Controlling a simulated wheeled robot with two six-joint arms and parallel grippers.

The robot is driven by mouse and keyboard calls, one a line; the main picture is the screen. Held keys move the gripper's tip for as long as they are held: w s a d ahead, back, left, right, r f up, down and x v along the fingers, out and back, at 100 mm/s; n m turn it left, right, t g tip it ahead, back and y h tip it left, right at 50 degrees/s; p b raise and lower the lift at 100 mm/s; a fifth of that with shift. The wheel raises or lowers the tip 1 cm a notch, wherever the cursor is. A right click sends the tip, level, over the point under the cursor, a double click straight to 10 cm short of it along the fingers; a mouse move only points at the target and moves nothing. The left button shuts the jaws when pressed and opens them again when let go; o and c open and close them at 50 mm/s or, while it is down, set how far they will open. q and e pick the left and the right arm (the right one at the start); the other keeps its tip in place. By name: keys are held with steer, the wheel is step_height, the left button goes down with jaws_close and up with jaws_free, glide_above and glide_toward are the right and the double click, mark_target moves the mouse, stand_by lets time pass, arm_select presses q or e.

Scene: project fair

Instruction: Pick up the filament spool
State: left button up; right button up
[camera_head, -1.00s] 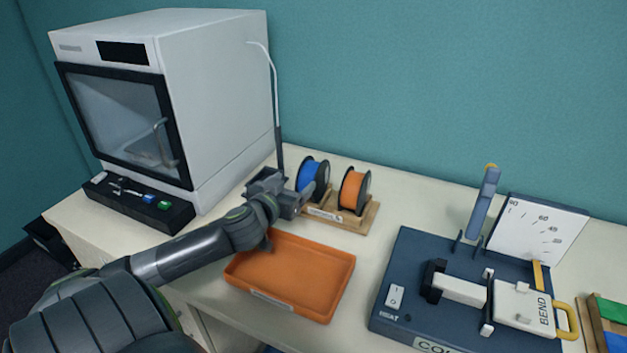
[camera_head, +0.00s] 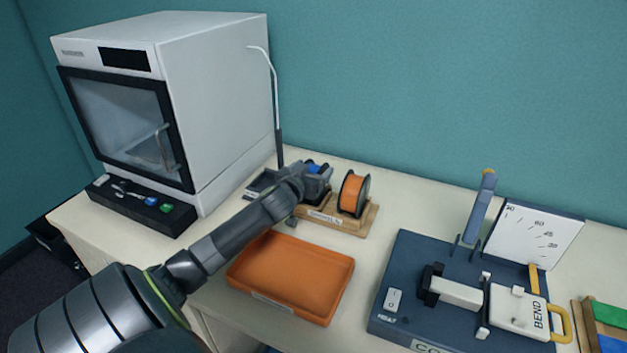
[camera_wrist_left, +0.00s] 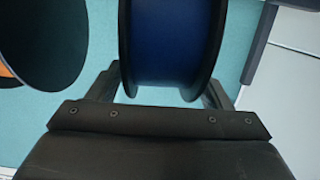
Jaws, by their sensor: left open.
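A blue filament spool (camera_head: 313,165) with black flanges sits on a wooden stand (camera_head: 358,218), mostly hidden behind my left gripper (camera_head: 320,178) in the head view. An orange filament spool (camera_head: 353,194) stands on the same holder to its right. In the left wrist view, the blue spool (camera_wrist_left: 172,40) fills the middle, between the two fingers of my open left gripper (camera_wrist_left: 170,88). I cannot tell whether the fingers touch its flanges. The dark flange of the orange spool (camera_wrist_left: 45,40) shows at upper left there. My right gripper is not in view.
An orange tray (camera_head: 335,290) lies in front of the stand, below my left arm. A white printer (camera_head: 220,100) stands at left with a thin tube beside it. A blue bending device (camera_head: 410,265) sits at right. The teal wall is close behind the spools.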

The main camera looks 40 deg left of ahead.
arm_select(q)
steer(key=shift+w+a+f, duration=0.1)
steer(key=shift+w+a, duration=0.05)
steer(key=shift+w, duration=0.3)
steer(key=shift+c, duration=0.2)
steer(key=c, duration=1.3)
